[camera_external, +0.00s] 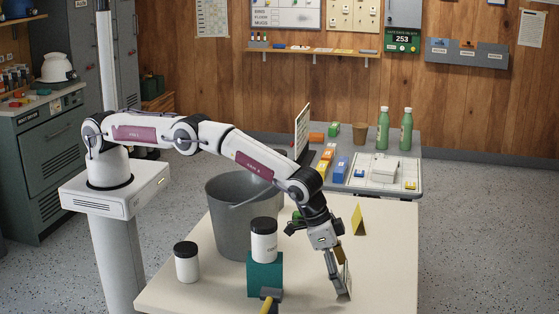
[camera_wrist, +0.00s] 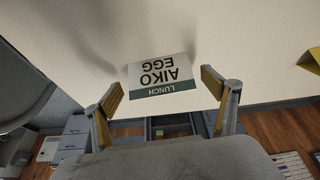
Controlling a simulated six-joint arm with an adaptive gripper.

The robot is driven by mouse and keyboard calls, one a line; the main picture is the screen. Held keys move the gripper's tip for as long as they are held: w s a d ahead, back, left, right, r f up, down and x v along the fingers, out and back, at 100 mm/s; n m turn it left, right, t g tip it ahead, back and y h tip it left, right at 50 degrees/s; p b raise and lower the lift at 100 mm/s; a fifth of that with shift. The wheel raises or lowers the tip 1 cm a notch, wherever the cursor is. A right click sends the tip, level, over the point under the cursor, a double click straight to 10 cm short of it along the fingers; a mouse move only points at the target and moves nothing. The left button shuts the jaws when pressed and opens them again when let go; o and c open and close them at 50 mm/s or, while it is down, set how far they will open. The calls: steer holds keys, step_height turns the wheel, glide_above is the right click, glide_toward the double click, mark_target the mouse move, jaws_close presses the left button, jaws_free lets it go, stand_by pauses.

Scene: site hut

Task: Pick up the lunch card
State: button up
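The lunch card (camera_wrist: 160,76) is white with a green band and reads "LUNCH AIKO EGG", upside down in the wrist view. It stands out against the pale tabletop (camera_wrist: 235,60). My gripper (camera_wrist: 164,84) is open, with one finger on each side of the card and a small gap at each edge. In the external view my gripper (camera_external: 339,278) points down close to the table at its right part. The card there is largely hidden by the fingers, and I cannot tell how it stands.
A yellow folded sign (camera_external: 358,219) stands behind my gripper. To the left are a grey bucket (camera_external: 228,215), a teal block (camera_external: 265,275) bearing a black-lidded jar (camera_external: 264,243), another jar (camera_external: 187,265), and a yellow-handled tool (camera_external: 268,302). The tabletop right of my gripper is clear.

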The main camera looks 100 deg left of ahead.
mark_target(346, 270)
steer(key=c, duration=0.5)
steer(key=shift+r, duration=0.15)
steer(key=shift+c, duration=0.2)
steer(key=shift+a+r, duration=0.1)
steer(key=shift+r, duration=1.55)
steer(key=a, duration=1.8)
steer(key=shift+d+f, duration=0.1)
